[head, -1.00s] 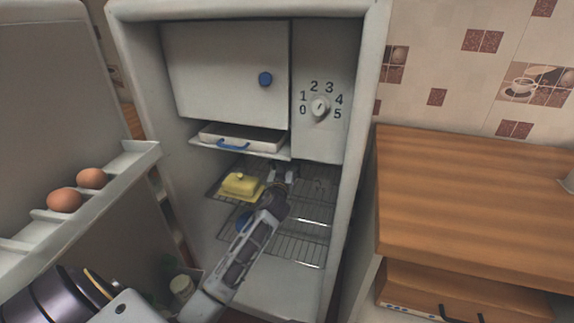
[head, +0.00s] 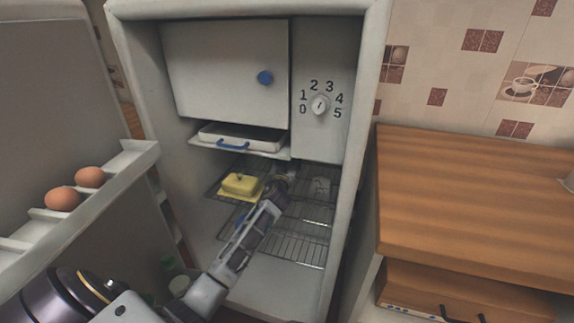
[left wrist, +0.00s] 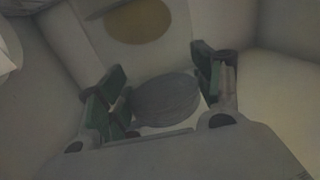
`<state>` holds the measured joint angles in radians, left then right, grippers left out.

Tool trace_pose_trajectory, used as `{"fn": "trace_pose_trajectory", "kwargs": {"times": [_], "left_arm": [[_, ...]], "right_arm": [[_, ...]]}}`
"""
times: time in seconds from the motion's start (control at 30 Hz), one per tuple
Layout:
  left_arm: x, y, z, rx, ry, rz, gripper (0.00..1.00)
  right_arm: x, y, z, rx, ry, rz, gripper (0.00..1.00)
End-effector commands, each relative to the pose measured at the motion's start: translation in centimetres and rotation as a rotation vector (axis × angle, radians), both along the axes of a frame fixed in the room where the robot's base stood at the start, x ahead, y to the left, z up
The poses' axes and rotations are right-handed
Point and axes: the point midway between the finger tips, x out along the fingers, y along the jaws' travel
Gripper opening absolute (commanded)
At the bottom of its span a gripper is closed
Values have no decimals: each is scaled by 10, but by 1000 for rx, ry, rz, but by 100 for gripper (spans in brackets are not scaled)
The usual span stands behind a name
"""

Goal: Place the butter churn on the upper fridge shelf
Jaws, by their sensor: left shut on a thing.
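My left gripper (head: 288,178) reaches into the open fridge, at the upper wire shelf (head: 304,205), just right of a yellow butter dish. In the left wrist view my left gripper (left wrist: 162,78) is shut on a grey, ribbed, rounded thing (left wrist: 166,97), which I take to be the butter churn. Its full shape cannot be made out. In the head view the gripper and arm mostly hide it, and whether it touches the shelf cannot be told. My right gripper is not in view.
The yellow butter dish (head: 241,186) stands close left of my gripper. A white tray with a blue handle (head: 233,144) sits above it, under the freezer door (head: 227,75). The fridge door with eggs (head: 62,199) stands open at left. A wooden counter (head: 470,205) is at right.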

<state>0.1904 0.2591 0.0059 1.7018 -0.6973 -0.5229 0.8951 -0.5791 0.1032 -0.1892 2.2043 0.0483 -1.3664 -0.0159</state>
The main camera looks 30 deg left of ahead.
Motion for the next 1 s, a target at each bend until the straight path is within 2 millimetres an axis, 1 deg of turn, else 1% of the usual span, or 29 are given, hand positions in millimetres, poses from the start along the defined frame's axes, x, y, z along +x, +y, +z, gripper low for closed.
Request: {"fn": "trace_pose_trajectory", "kwargs": {"times": [0.07,0.17,0.37,0.7,0.73,0.87,1.0], "left_arm": [[-1,-1,-8,2,-1,-1,19],[-1,-1,-12,2,-2,-1,19],[-1,-1,-12,1,-3,-1,19],[-1,-1,-15,0,-3,-1,19],[-1,-1,-17,-1,2,-1,70],[-1,-1,-17,-1,2,-1,86],[-1,-1,-17,-1,2,-1,87]], "right_arm": [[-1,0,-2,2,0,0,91],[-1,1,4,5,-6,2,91],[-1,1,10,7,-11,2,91],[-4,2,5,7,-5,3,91],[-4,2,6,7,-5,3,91],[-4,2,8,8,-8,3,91],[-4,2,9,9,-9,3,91]]}}
